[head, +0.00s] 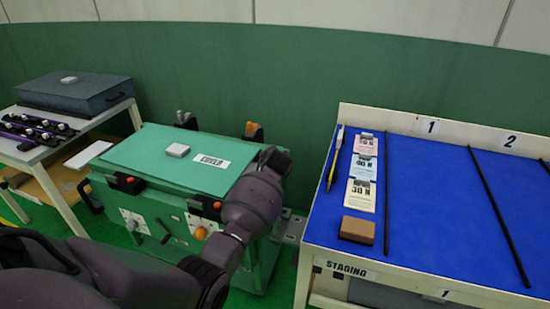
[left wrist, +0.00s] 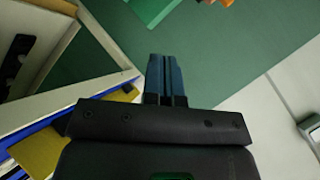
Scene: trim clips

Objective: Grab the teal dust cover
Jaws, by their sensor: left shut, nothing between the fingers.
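The teal dust cover (head: 140,150) lies flat over the top of a green machine, with a white "COVER" label (head: 209,161) and a small light grey block (head: 177,150) on it. My left arm comes in from the lower left, and its dark wrist end stands at the cover's right front corner, hiding part of that edge. The fingers cannot be made out in the head view. In the left wrist view my left gripper (left wrist: 167,80) has its blue fingers together, with nothing between them. A green patch at the top of that view may be machine or cover. My right gripper is not in view.
Black and orange latches (head: 126,183) line the machine's edges. At left, a table holds a dark grey case (head: 75,92) and purple-black parts (head: 37,130). At right, a blue-topped staging table (head: 430,190) has black dividing rods, cards (head: 363,168) and a brown block (head: 357,230).

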